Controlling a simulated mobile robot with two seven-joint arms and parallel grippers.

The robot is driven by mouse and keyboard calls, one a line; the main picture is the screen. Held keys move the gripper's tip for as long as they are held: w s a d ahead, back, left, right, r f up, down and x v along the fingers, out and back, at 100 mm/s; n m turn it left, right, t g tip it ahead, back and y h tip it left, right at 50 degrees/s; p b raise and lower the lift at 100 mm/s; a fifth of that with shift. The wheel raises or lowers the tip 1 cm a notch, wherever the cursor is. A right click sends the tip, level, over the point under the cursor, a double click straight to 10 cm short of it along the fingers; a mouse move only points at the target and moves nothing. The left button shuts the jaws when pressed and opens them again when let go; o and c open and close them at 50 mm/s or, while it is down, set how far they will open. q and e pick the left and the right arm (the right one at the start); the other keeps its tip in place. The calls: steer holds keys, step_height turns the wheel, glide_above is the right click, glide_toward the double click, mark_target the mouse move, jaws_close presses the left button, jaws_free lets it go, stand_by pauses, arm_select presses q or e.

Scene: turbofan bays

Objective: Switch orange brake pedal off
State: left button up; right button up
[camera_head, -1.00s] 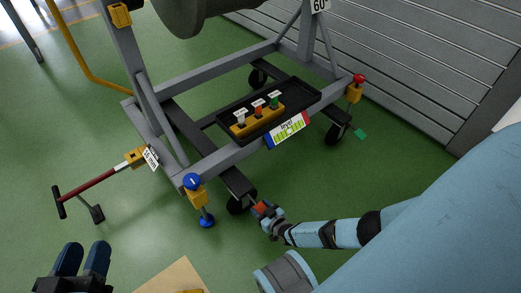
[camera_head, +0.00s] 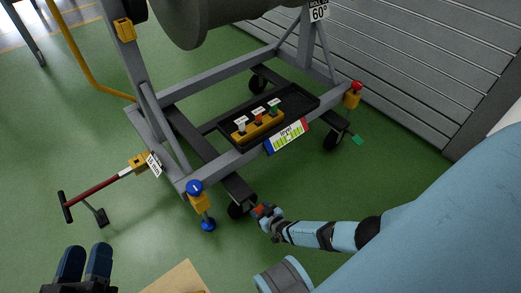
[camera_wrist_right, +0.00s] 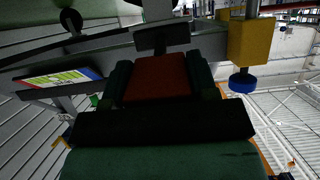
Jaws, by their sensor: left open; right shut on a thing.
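The orange brake pedal (camera_head: 261,210) sits low at the caster at the front corner of the grey stand. My right gripper (camera_head: 264,215) is at the pedal, shut on it and covering most of it. In the right wrist view the orange-red pedal (camera_wrist_right: 157,77) lies between the two dark fingers of my right gripper (camera_wrist_right: 159,82). The caster wheel (camera_head: 238,209) is just left of it. My left gripper (camera_head: 84,264) is open and empty at the lower left, away from the stand.
A blue-knobbed levelling jack (camera_head: 197,200) stands left of the pedal. A red tow bar (camera_head: 103,187) sticks out at the left. A black tray (camera_head: 299,98) with a yellow block of small levers lies on the frame. The green floor in front is partly open.

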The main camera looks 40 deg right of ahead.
steer(key=o, duration=1.3)
steer(key=shift+w+r, duration=0.15)
steer(key=shift+r, duration=0.05)
arm_select(q)
steer(key=shift+r, duration=0.1)
step_height(320, 180, up, 5)
steer(key=t+p, duration=0.2)
steer(key=p, duration=0.2)
steer(key=shift+a+f+n+g+y+p, duration=0.1)
steer(key=shift+a+f+g+y+p, duration=0.3)
steer(key=shift+f, duration=0.45)
steer(key=shift+a+f+n+g+y+p, duration=0.1)
steer(key=shift+a+f+g+y+p, duration=0.4)
steer(key=shift+f, duration=0.4)
steer(key=shift+a+f+n+g+y+p, duration=0.1)
steer(key=shift+a+f+g+y+p, duration=0.15)
steer(key=shift+f+p, duration=0.45)
arm_select(e)
steer(key=shift+v, duration=6.95)
arm_select(q)
steer(key=shift+s+f, duration=0.1)
steer(key=shift+f, duration=0.05)
arm_select(e)
steer(key=shift+f, duration=0.1)
